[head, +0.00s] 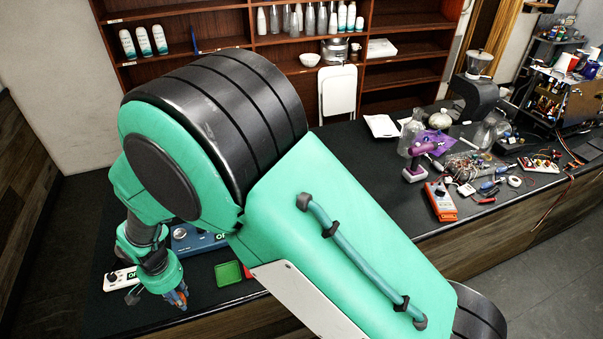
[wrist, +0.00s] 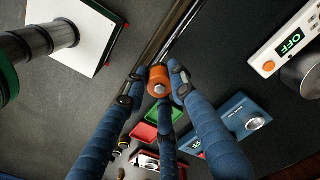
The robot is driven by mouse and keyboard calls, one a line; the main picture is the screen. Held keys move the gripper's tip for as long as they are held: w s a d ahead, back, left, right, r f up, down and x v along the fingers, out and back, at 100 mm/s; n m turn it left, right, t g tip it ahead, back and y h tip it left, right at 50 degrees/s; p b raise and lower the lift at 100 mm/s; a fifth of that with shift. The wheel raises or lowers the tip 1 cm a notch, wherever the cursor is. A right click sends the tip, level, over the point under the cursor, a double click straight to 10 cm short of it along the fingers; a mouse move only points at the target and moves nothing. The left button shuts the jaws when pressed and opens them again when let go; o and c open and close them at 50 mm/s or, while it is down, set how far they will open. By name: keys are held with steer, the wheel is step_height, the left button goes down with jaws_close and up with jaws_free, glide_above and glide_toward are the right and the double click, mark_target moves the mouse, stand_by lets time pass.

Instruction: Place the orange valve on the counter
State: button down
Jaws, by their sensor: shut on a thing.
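The orange valve (wrist: 159,79) is held between the blue fingertips of my gripper (wrist: 159,88) in the wrist view. A grey, nut-like end of the valve faces the camera. In the head view, my gripper (head: 177,297) points down at the lower left, near the front edge of the black counter (head: 345,150). The valve is hard to make out there. In the wrist view, the valve lines up with the edge of the counter (wrist: 235,60). I cannot tell how high it is above the surface.
Near my gripper are a blue device (head: 196,238), a white device with a display (head: 121,278) and a green tray (head: 229,273). A red tray (wrist: 143,132) shows in the wrist view. A purple drill (head: 424,146), glassware, an orange meter (head: 440,201) and wires crowd the counter's right part.

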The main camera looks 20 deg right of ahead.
steer(key=w+d+m, duration=0.2)
steer(key=w+d, duration=0.4)
steer(key=d, duration=0.4)
steer(key=w+d+m, duration=0.3)
steer(key=w+d, duration=0.2)
steer(key=d, duration=0.5)
steer(key=w+d+m+b, duration=0.1)
steer(key=w+d+m, duration=0.1)
steer(key=d, duration=0.9)
steer(key=w+d+m+b, duration=0.1)
steer(key=w+d+m, duration=0.1)
steer(key=d, duration=0.9)
steer(key=s+d+m+b, duration=0.1)
steer(key=s+d+m, duration=0.3)
steer(key=d, duration=0.9)
steer(key=s+d+m, duration=0.2)
steer(key=s+d, duration=0.4)
steer(key=d, duration=0.7)
steer(key=s+d+m+b, duration=0.1)
steer(key=s+d+m, duration=0.3)
steer(key=d, duration=0.9)
steer(key=shift+n, duration=0.5)
steer(key=shift+s+d+f, duration=0.1)
steer(key=shift+s+f, duration=0.15)
steer(key=shift+f, duration=0.6)
steer(key=shift+s+d+f, duration=0.1)
steer(key=shift+s+f, duration=0.15)
steer(key=shift+f, duration=0.65)
steer(key=shift+s+f, duration=0.25)
steer(key=shift+f, duration=0.6)
